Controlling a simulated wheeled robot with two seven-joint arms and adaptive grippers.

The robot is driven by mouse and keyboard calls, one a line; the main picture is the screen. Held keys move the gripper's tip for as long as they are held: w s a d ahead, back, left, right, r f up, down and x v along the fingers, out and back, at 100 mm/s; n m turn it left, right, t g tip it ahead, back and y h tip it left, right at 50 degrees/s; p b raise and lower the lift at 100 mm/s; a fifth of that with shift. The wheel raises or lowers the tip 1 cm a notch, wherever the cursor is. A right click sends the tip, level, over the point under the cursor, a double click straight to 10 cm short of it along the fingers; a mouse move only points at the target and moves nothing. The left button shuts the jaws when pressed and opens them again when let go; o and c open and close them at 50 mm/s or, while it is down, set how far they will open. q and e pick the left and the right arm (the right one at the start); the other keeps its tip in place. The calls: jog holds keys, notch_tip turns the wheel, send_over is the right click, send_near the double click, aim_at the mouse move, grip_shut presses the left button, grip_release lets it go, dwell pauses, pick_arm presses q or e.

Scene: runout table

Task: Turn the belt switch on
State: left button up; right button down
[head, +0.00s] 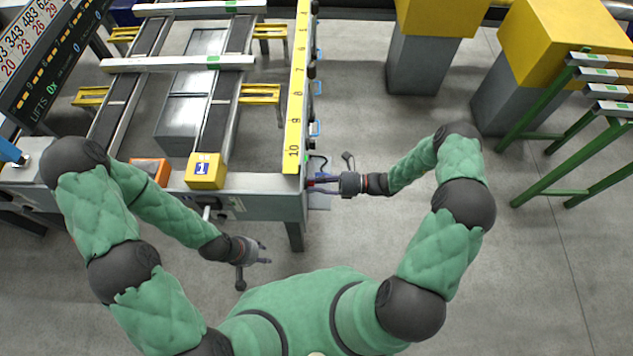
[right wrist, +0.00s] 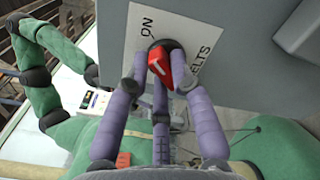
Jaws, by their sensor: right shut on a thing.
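The belt switch is a red knob (right wrist: 160,66) with a white mark, on a white plate (right wrist: 185,30) lettered ON and BELTS in the right wrist view. My right gripper (head: 320,183) is at the right end of the runout table, by the table's end face. In the right wrist view its purple fingers (right wrist: 160,85) close around the red knob. The fingers partly hide the knob and the plate, and I cannot tell which setting the mark points to. My left gripper (head: 265,252) is open and empty, in front of the table's near edge.
The runout table (head: 262,205) carries a yellow box (head: 206,170), an orange box (head: 150,171) and a numbered yellow strip (head: 295,120). Yellow-topped grey pillars (head: 415,65) and a green rack (head: 550,185) stand at the right.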

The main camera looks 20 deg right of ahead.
jog(key=shift+m, duration=0.3)
dwell(0.4)
jog(key=c, duration=1.1)
grip_release()
jog(key=shift+o, duration=0.2)
jog(key=v, duration=1.2)
